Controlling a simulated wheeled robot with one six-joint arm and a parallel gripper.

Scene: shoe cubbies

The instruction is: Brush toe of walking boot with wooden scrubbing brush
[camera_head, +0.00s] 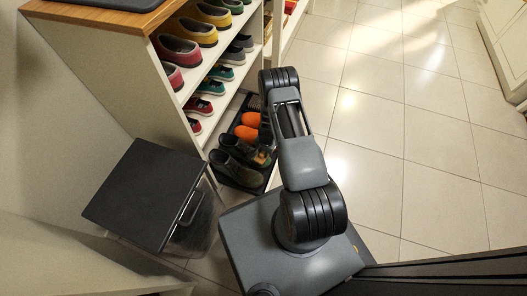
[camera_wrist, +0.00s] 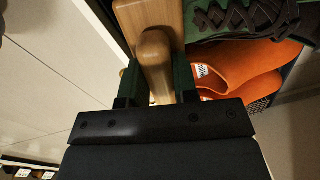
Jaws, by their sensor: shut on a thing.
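My gripper (camera_wrist: 157,78) is shut on the knob-like handle of the wooden scrubbing brush (camera_wrist: 150,14), one dark green finger on each side. The brush's pale wooden block reaches the top edge of the wrist view, and its bristles are hidden. The walking boot (camera_wrist: 246,20), green with dark brown laces, lies right beside the block to the right. I cannot tell whether they touch.
Orange shoes (camera_wrist: 238,70) lie beside the boot. The black tray (camera_head: 262,181) sits on the floor by the shoe shelf (camera_head: 200,78), which holds several colored shoes. A dark-topped bin (camera_head: 143,190) stands left of the tray. Tiled floor (camera_head: 400,130) is clear to the right.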

